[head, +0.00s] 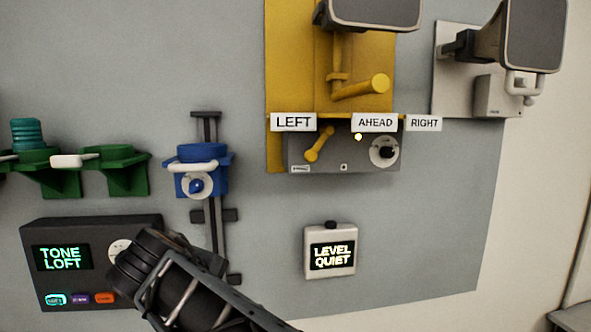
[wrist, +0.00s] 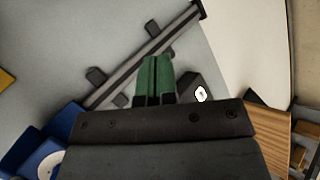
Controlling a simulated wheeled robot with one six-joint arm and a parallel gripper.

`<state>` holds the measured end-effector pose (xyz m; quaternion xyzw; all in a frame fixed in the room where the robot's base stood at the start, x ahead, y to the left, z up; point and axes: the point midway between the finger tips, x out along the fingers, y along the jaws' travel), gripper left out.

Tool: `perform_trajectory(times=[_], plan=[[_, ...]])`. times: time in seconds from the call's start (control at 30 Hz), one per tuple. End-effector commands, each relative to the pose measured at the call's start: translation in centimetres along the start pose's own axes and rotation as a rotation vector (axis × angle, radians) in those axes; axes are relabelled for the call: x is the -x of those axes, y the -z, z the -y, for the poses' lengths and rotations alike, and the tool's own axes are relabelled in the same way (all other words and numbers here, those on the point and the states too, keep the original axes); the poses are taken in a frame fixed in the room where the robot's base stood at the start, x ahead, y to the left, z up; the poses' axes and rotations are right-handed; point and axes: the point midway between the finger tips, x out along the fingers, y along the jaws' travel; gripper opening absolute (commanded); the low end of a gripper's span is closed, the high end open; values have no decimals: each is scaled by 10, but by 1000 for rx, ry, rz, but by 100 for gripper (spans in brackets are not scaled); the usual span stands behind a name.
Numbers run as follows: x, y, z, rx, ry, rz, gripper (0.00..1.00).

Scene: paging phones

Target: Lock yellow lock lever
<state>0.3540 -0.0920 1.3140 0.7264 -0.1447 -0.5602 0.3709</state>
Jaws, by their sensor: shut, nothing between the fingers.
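A small yellow lever (head: 319,144) sits at a slant on the front of a grey box (head: 345,160), under the LEFT label. A larger yellow crank handle (head: 362,90) is on the yellow panel (head: 285,60) above; I cannot tell from markings which one is the lock lever. My gripper's green fingers (wrist: 155,80) are together and empty in the wrist view. In the head view my arm is low, left of and below the grey box, well apart from both yellow levers; its fingertips are not clear there.
A blue holder (head: 200,172) is on a dark vertical rail (head: 218,240) left of the grey box. A TONE LOFT unit (head: 90,240) is at lower left, and a LEVEL QUIET box (head: 330,260) is below the levers. Horn speakers (head: 520,35) stick out above. Wall between is clear.

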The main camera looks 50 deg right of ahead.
Motion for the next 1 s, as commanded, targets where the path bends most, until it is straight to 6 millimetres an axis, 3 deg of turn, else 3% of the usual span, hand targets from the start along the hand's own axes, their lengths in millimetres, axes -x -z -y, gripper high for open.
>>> perform_trajectory(times=[0.03, 0.13, 0.2, 0.33, 0.5, 0.6, 1.0], plan=[[9, 6, -27, 32, -115, 45, 0], [41, 7, -81, 54, -333, 157, 0], [64, 5, -110, 41, -460, 237, 0], [106, -3, -145, -18, -632, 367, 0], [140, -13, -163, -95, -746, 476, 0], [148, -17, -167, -118, -773, 505, 0], [151, -18, -169, -126, -782, 514, 0]])
